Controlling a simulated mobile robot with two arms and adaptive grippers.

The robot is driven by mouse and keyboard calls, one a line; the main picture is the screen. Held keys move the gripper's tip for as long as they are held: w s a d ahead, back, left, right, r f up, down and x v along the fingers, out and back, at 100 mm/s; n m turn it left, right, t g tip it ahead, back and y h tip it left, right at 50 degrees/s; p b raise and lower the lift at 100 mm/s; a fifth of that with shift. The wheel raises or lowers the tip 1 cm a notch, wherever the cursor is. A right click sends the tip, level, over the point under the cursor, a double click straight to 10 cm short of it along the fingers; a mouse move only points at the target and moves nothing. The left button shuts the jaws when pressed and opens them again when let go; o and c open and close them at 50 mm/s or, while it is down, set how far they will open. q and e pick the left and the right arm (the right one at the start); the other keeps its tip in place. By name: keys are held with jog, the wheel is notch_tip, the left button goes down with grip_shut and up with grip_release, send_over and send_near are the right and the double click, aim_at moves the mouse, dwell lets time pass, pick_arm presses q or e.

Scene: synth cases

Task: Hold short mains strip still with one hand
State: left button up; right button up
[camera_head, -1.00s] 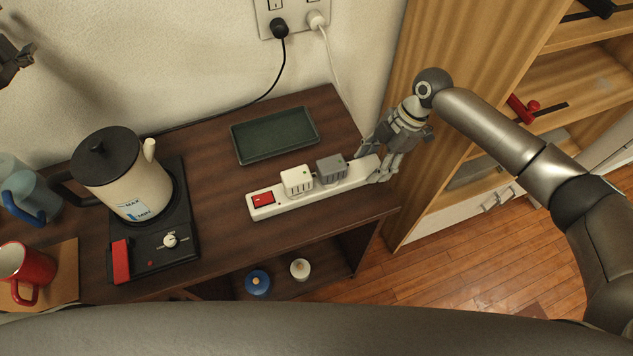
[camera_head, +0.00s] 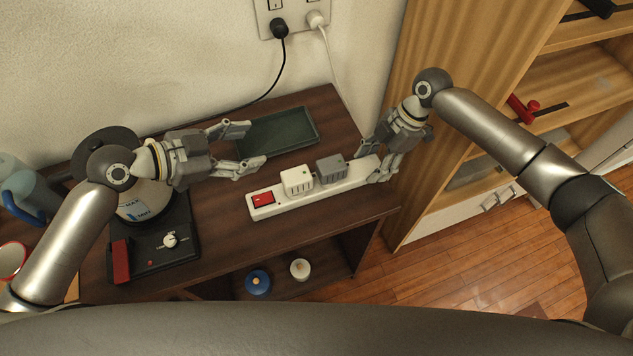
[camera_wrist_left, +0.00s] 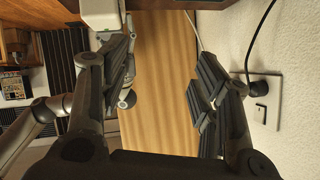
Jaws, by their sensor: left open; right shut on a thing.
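The short mains strip (camera_head: 350,184) is white and lies on the dark wooden table. It has a red switch (camera_head: 263,198) at its left end, and a white plug (camera_head: 297,180) and a grey plug (camera_head: 331,168) sit on it. My right gripper (camera_head: 381,172) is shut on the strip's right end. My left gripper (camera_head: 248,148) is open and empty, to the left of the plugs and above the table near the green tray. In the left wrist view its fingers (camera_wrist_left: 163,75) are spread apart, with a white block at the top left.
A dark green tray (camera_head: 306,133) lies behind the strip. A wooden shelf unit (camera_head: 430,50) stands at the right.

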aim_at(283, 181)
pick_arm(q)
jog(key=s+f+g, duration=0.1)
jog(key=s+f, duration=0.1)
jog(key=s, duration=0.1)
jog(key=s+d+f+g+h, duration=0.1)
jog(key=s+f, duration=0.1)
jog(key=shift+n+g, duration=0.3)
jog(key=shift+x, duration=4.4)
jog(key=shift+r, duration=0.1)
jog(key=shift+c, duration=0.2)
jog(key=c, duration=0.7)
jog(key=o, duration=1)
jog(key=v, duration=1.2)
